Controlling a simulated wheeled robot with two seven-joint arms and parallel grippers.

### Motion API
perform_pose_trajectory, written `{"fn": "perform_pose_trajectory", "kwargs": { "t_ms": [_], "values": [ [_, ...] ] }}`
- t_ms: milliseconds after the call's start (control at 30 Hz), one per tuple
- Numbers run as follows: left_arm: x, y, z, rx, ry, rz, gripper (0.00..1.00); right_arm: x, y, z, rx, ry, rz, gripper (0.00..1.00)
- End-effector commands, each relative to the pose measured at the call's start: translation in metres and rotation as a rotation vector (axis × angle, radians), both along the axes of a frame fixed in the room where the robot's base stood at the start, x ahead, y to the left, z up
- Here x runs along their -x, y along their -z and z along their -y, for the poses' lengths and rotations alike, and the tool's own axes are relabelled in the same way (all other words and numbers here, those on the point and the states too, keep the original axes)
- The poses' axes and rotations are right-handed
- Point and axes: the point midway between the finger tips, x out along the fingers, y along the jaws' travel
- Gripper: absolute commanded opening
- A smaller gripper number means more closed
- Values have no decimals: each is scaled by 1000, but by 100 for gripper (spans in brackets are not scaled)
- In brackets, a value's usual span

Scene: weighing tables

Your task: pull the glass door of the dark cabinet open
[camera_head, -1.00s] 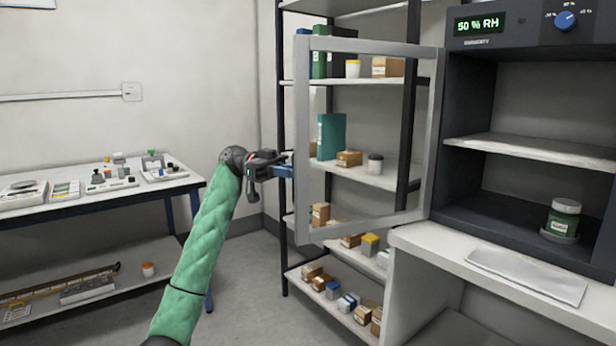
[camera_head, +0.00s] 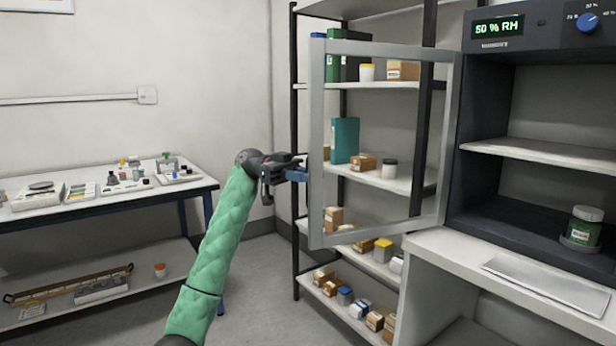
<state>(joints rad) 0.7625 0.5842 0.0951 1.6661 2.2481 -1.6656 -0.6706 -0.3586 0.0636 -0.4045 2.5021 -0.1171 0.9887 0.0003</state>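The dark cabinet (camera_head: 482,150) stands at the right with its front uncovered. Its glass door (camera_head: 317,130), a grey frame with a clear pane, stands swung well out to the left from its hinge side. My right gripper is not in view.
Inside the cabinet a green jar (camera_head: 582,226) stands on the floor. A rack of shelves (camera_head: 375,181) with boxes and binders stands behind the door. A table (camera_head: 110,202) with weighing gear is at the left. Floor between table and rack is clear.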

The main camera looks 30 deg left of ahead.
Motion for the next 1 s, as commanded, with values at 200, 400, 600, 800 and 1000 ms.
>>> {"fn": "perform_pose_trajectory", "kwargs": {
  "t_ms": [200, 400, 600, 800, 1000],
  "values": [
    [-3, -1, -19, 0, -2, -2, 24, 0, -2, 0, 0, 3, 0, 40],
    [-6, -1, -50, 0, -2, -1, 24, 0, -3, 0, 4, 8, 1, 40],
    [-9, -1, -72, 1, -1, 0, 24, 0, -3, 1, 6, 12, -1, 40],
    [-9, 0, -78, 0, 0, 0, 24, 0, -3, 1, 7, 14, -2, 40],
    [-9, 0, -77, 0, 0, 0, 24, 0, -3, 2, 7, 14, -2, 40]
  ]
}}
